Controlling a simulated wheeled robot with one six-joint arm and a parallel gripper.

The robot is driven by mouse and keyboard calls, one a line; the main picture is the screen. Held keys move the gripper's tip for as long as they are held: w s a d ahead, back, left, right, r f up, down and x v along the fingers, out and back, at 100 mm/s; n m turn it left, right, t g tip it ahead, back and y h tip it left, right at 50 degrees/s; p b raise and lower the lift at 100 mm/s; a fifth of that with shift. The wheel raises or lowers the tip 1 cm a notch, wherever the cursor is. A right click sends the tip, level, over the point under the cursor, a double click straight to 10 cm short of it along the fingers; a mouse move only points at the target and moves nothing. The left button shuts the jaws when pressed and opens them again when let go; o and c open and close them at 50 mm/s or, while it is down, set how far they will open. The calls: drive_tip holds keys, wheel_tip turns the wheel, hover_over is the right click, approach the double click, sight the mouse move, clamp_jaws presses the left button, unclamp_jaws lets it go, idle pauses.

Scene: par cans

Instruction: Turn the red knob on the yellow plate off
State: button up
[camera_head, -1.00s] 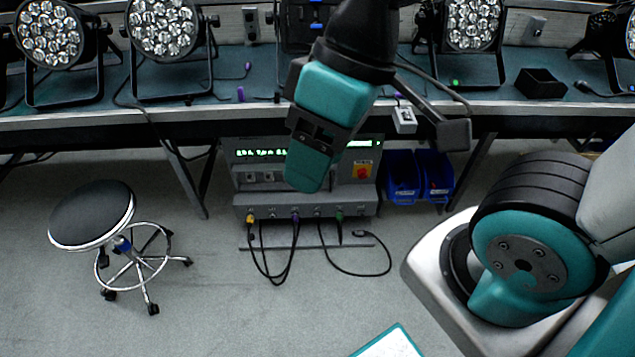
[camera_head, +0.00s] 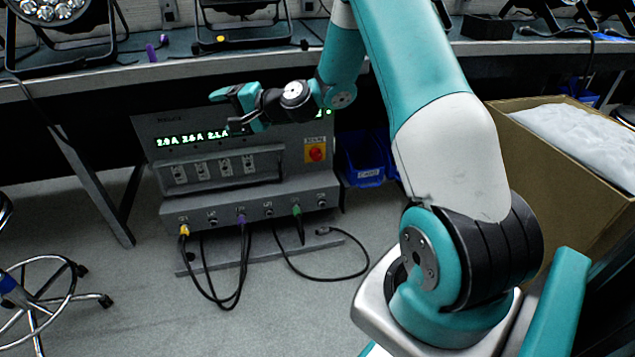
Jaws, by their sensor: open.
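The red knob (camera_head: 316,152) sits on a yellow plate (camera_head: 308,158) at the right end of the front of a grey power unit (camera_head: 240,180). The knob's exact turn angle is too small to tell. My gripper (camera_head: 222,108) is open and empty, in front of the upper part of the unit, left of the knob and higher in the picture. It appears apart from the knob. My wrist and gripper hide part of the green lit readouts (camera_head: 192,138) above the switches.
Cables hang from the unit's lower front to the floor. Blue bins (camera_head: 361,158) stand right of the unit under the bench (camera_head: 180,72). A cardboard box (camera_head: 560,165) is at the right. A stool (camera_head: 40,290) stands at the lower left.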

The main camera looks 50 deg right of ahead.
drive_tip(key=d+f+m+t+h+b, duration=0.4)
drive_tip(key=d+f+m+h+b, duration=0.45)
drive_tip(key=d+f, duration=1.1)
drive_tip(key=m+h+b, duration=0.6)
drive_tip(key=m+b, duration=0.2)
drive_tip(key=m, duration=0.2)
approach(318, 157)
drive_tip(key=a+v, duration=0.1)
drive_tip(key=v, duration=0.6)
drive_tip(key=shift+g+h, duration=0.25)
drive_tip(key=shift+g, duration=0.15)
drive_tip(key=b+x, duration=0.2)
drive_tip(key=x, duration=0.6)
drive_tip(key=b+x, duration=0.1)
drive_tip(key=x, duration=0.7)
drive_tip(key=shift+w+r+b, duration=0.1)
drive_tip(key=shift+r+b, duration=0.15)
drive_tip(key=shift+b, duration=0.1)
drive_tip(key=shift+w+d+r, duration=0.2)
drive_tip(key=shift+w+d, duration=0.1)
drive_tip(key=shift+w, duration=0.2)
drive_tip(key=c, duration=0.9)
